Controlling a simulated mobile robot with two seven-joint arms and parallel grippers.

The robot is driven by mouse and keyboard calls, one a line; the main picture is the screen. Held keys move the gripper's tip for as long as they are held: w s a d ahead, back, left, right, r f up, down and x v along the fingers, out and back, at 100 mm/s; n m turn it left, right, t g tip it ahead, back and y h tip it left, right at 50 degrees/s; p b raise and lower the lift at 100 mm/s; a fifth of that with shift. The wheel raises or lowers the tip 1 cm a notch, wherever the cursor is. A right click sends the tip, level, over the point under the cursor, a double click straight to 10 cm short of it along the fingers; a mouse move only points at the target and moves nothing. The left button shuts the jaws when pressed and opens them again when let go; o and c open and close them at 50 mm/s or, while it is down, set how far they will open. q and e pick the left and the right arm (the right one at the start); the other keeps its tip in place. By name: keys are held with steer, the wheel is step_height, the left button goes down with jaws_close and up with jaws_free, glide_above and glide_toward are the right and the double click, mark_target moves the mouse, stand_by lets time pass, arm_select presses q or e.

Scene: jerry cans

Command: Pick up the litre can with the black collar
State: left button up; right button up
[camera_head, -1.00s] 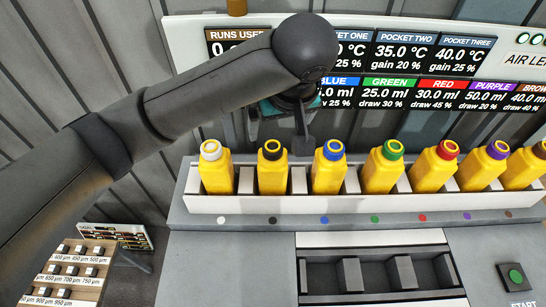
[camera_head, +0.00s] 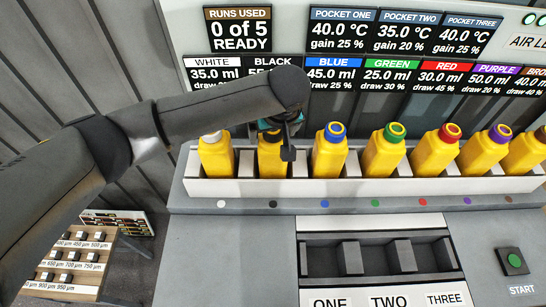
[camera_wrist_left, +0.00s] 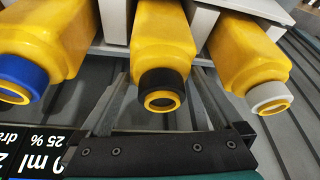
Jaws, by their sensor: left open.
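The yellow can with the black collar (camera_wrist_left: 162,84) stands in the white rack between the white-collared and blue-collared cans. In the head view my gripper and arm cover its top, and its yellow body (camera_head: 271,164) shows below. My left gripper (camera_head: 285,140) is over this can. In the left wrist view the open left gripper (camera_wrist_left: 155,88) has one finger on each side of the black-collared can. I cannot tell whether the fingers touch it. My right gripper is not in view.
The white-collared can (camera_head: 215,157) and blue-collared can (camera_head: 329,155) stand close on either side. More yellow cans continue right along the rack (camera_head: 300,189). A dark pocket tray (camera_head: 375,260) and green START button (camera_head: 514,260) are in front. A display panel (camera_head: 240,30) stands behind.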

arm_select(q)
steer(key=shift+w+f, duration=0.25)
steer(key=shift+f, duration=0.4)
steer(key=shift+c, duration=0.2)
steer(key=c, duration=1.4)
steer(key=shift+c, duration=0.2)
steer(key=shift+r, duration=0.2)
